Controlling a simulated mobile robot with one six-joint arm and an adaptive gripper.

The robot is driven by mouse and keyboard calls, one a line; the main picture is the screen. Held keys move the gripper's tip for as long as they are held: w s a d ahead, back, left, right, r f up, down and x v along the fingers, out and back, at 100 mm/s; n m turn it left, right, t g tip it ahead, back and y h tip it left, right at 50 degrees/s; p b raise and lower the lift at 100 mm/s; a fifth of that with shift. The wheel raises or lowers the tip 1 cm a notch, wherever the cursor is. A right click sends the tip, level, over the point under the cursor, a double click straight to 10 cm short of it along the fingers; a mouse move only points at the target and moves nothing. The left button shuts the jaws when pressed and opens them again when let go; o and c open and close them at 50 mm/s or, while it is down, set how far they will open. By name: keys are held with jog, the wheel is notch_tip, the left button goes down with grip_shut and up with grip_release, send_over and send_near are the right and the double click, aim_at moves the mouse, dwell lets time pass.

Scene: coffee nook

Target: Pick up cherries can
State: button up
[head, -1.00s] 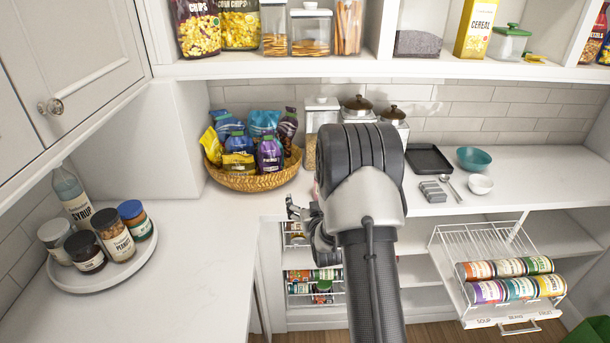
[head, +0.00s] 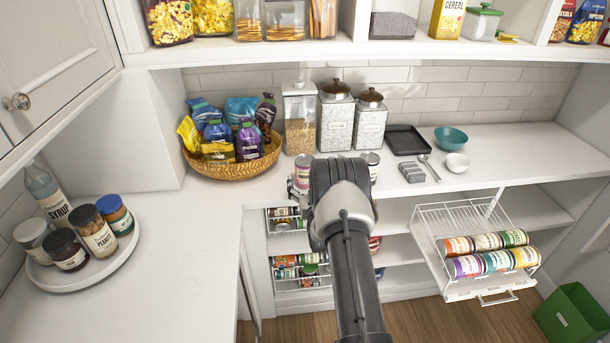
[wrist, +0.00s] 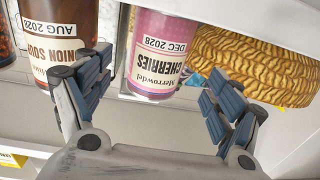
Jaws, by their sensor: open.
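The cherries can (wrist: 160,45), pink with a white label, is ahead of my gripper (wrist: 160,66) in the wrist view. My gripper there is mostly hidden behind my arm; only a finger part shows near that can.
An onion soup can (wrist: 62,40) is close by the left finger in the wrist view; the wicker basket (wrist: 265,62) is on the right. In the head view, canisters (head: 335,120) stand behind, and another can (head: 372,162) stands right of my arm. The left counter is largely clear.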

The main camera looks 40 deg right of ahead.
jog(key=shift+b+x, duration=0.85)
jog(key=shift+x, duration=2.5)
jog(key=shift+s+d, duration=0.1)
jog(key=shift+c, duration=0.2)
jog(key=shift+r, duration=0.15)
jog(key=c, duration=1.4)
jog(key=shift+c, duration=0.2)
notch_tip(320, 180, up, 20)
jog(key=p, duration=0.4)
